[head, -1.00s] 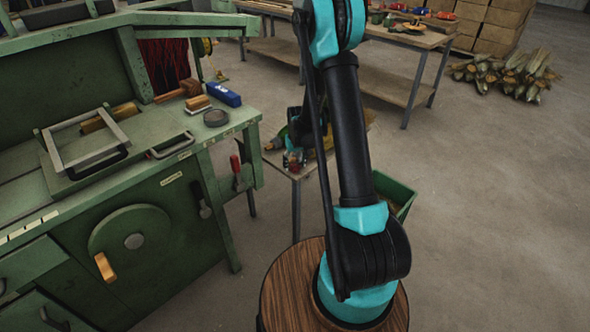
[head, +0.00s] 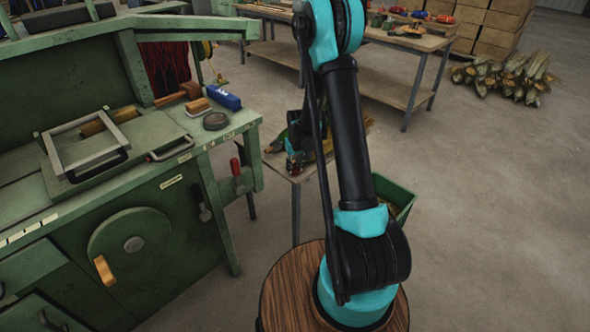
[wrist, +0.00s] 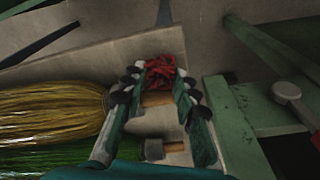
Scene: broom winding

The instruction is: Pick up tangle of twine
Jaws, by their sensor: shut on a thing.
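In the wrist view, a red tangle of twine (wrist: 160,69) sits between the fingertips of my gripper (wrist: 160,80). The fingers are closed in on it from both sides. The twine is just above or on the far end of a small table (wrist: 105,57); I cannot tell which. In the head view, my gripper (head: 294,162) is over the small table beside the green bench, partly hidden by my own arm, and the twine is too small to make out there.
In the wrist view, a yellow broom head (wrist: 50,108) and a green one (wrist: 45,158) lie left of my gripper. The green bench (wrist: 240,110) stands close on the right. A wooden-handled tool (wrist: 160,148) lies below the fingers. A green bin (head: 395,193) stands behind my arm.

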